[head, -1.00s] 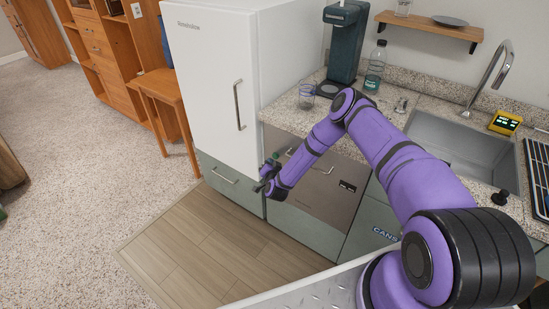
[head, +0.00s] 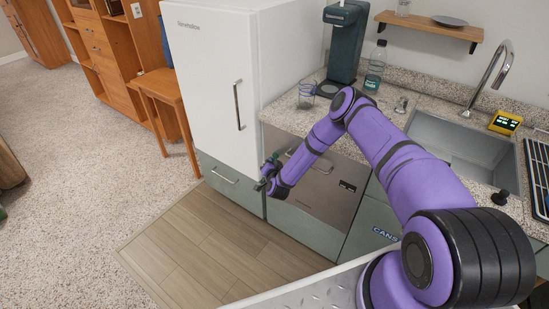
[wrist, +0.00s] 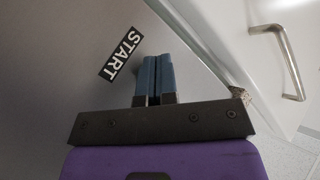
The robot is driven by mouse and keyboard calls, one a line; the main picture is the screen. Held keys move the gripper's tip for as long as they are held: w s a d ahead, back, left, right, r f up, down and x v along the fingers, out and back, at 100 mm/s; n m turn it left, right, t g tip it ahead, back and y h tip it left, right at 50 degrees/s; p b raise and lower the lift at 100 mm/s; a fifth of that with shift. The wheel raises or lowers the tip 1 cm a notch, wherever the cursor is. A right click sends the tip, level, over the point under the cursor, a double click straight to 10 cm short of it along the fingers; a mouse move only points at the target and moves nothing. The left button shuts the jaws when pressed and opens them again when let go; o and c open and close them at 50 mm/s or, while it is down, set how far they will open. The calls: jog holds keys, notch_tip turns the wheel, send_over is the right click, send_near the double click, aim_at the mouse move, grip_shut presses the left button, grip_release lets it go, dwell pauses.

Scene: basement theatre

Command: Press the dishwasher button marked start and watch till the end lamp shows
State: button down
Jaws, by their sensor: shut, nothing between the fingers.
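The dishwasher (head: 312,208) is the steel-fronted unit under the counter, right of the fridge. In the wrist view its grey front (wrist: 60,60) fills the left side, with a black START label (wrist: 120,53) in white letters. My gripper (head: 263,177) is at the dishwasher's left edge in the head view. In the wrist view its blue fingers (wrist: 158,58) are together and empty, with their tips just right of the label. I cannot tell whether they touch the panel. The start button is not visible, and I cannot make out a lit end lamp.
The white fridge (head: 205,90) stands close on the left; its handle (wrist: 278,60) shows in the wrist view. A glass (head: 307,95) and a bottle (head: 375,68) stand on the counter above. The wooden floor (head: 215,255) in front is clear.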

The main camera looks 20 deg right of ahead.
jog(key=shift+w+d, duration=0.25)
jog(key=shift+d, duration=0.1)
dwell(0.8)
jog(key=shift+s+a, duration=0.5)
jog(key=shift+a, duration=0.15)
jog(key=shift+a, duration=0.1)
jog(key=shift+s+a, duration=0.75)
jog(key=shift+a, duration=0.25)
jog(key=shift+s+a, duration=0.75)
jog(key=shift+a, duration=0.2)
